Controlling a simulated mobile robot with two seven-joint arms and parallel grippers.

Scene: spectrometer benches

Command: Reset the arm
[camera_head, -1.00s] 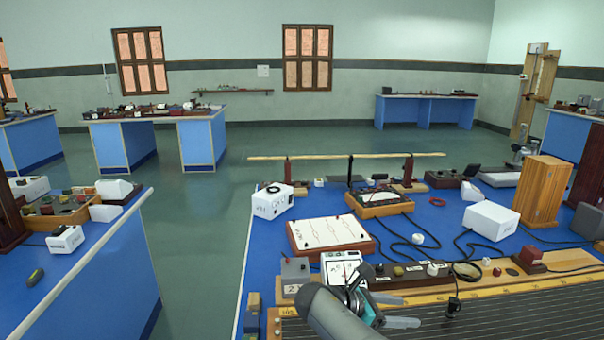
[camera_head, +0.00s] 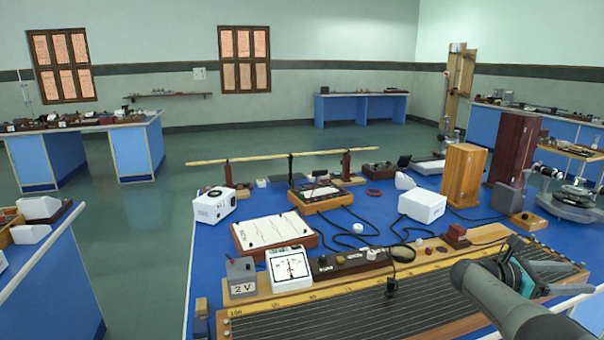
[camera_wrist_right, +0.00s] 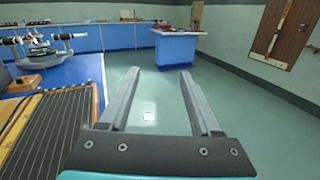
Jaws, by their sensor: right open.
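My right arm comes in from the lower right of the head view. Its gripper (camera_head: 560,277) is above the right end of the wire board (camera_head: 400,300) on the blue bench. In the right wrist view the gripper (camera_wrist_right: 158,85) has its two grey fingers wide apart with nothing between them. They point out over the green floor, to the right of the bench edge. The wire board (camera_wrist_right: 40,140) shows at the left of that view. My left gripper is in neither view.
A meter (camera_head: 290,266), a 2 V box (camera_head: 241,278) and a white-topped board (camera_head: 273,234) stand on the bench. A wooden cabinet (camera_head: 463,184) and a spectrometer (camera_head: 571,195) are farther right. Open floor (camera_wrist_right: 240,105) lies beyond the bench's edge.

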